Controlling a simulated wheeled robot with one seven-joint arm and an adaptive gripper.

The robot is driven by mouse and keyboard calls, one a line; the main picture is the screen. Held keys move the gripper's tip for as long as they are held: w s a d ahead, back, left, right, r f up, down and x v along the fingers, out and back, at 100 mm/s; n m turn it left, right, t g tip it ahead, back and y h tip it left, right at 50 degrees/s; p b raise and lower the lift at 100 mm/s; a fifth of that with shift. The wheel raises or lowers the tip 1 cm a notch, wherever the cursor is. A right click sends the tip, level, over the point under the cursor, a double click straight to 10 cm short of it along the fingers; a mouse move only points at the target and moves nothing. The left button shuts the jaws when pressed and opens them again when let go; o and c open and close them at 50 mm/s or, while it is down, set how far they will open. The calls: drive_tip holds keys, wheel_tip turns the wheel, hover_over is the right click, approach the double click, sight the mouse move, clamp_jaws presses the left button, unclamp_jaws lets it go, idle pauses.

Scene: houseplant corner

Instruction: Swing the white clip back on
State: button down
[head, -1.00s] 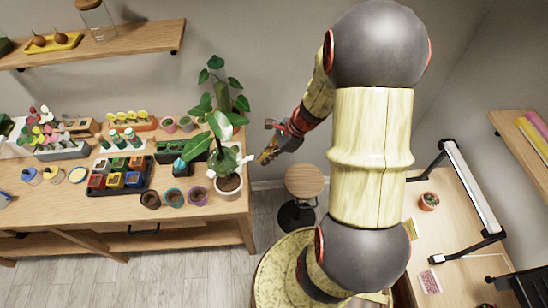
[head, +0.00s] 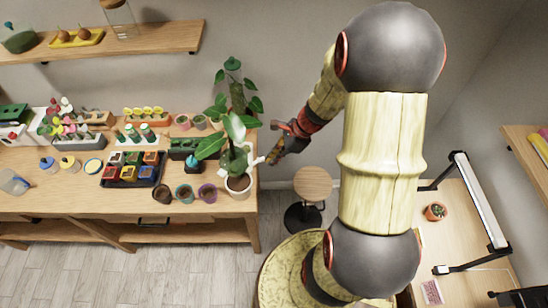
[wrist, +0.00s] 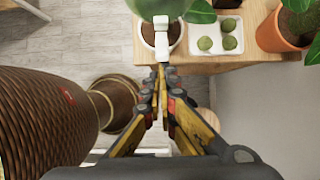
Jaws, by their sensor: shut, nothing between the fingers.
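A white clip (wrist: 161,40) shows in the wrist view, hanging over the side of a white pot (wrist: 148,30) of dark soil. In the head view, a white piece (head: 258,161) sticks out to the right above the same pot (head: 238,192), which holds a tall leafy plant (head: 236,130). My gripper (wrist: 162,75) is shut and empty, its fingertips just below the clip's lower end in the picture. I cannot tell whether they touch it. In the head view my gripper (head: 272,158) is right of the plant.
The wooden bench (head: 120,200) carries several small pots and a dark tray of coloured pots (head: 134,178) left of the plant. A white dish of green balls (wrist: 216,38) and a terracotta pot (wrist: 280,32) are close by. A stool (head: 313,184) stands right of the bench.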

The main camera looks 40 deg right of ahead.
sight(263, 159)
drive_tip(key=shift+a+r+g+h+p, duration=0.15)
drive_tip(key=shift+r+g+h+p, duration=0.2)
drive_tip(key=shift+p, duration=0.95)
drive_tip(key=r+p, duration=0.1)
drive_tip(key=p, duration=0.1)
drive_tip(key=w+a+r+h+p, duration=0.1)
drive_tip(key=p, duration=0.2)
drive_tip(key=a+p, duration=0.1)
drive_tip(key=p, duration=0.1)
drive_tip(key=shift+w+r+g, duration=0.3)
drive_tip(key=shift+r+g, duration=0.05)
drive_tip(key=shift+r, duration=0.05)
drive_tip(key=shift+r+p, duration=0.8)
drive_tip(key=shift+p, duration=0.15)
